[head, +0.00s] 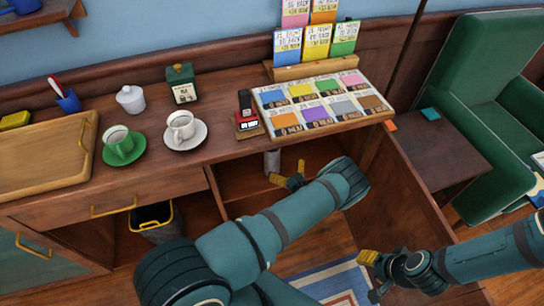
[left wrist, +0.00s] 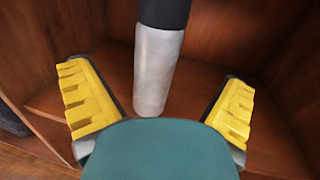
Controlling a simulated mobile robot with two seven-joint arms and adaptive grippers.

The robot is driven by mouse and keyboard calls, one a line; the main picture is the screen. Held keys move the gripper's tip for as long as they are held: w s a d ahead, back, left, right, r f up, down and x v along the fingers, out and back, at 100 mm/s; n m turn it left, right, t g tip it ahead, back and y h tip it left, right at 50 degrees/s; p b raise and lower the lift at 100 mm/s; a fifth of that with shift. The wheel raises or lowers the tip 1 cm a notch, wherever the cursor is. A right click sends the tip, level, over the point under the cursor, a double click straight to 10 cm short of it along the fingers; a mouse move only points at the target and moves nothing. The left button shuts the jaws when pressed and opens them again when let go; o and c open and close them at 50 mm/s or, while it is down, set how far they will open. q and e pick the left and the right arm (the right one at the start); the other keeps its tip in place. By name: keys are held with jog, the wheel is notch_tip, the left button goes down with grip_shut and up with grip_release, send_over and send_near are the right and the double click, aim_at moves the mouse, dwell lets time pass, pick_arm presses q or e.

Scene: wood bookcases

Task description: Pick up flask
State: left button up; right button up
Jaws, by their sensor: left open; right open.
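The flask (left wrist: 157,70) is a grey cylinder with a black top, standing upright on a wooden shelf inside the bookcase. Its grey side also shows in the head view (head: 272,161), just under the counter edge, with its top hidden. My left gripper (head: 288,173) is open in front of the flask. In the left wrist view, its yellow fingers stand apart to the left and right of the flask, with visible gaps; I cannot tell how deep it sits between them. My right gripper (head: 371,276) is open and empty at the lower right, over the floor area.
Cabinet walls flank the shelf. A green armchair (head: 490,75) stands right.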

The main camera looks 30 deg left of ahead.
aim_at(276, 156)
pick_arm(q)
jog(key=x, duration=0.4)
jog(key=shift+w+a+b, duration=0.2)
jog(key=shift+a+b, duration=0.1)
jog(key=shift+a, duration=0.05)
jog(key=x, duration=0.2)
jog(key=b+x, duration=0.1)
jog(key=x, duration=0.1)
jog(key=shift+f, duration=0.3)
jog(key=shift+w+a, duration=0.2)
jog(key=shift+a, duration=0.3)
jog(key=shift+r, duration=0.1)
jog(key=c, duration=1.3)
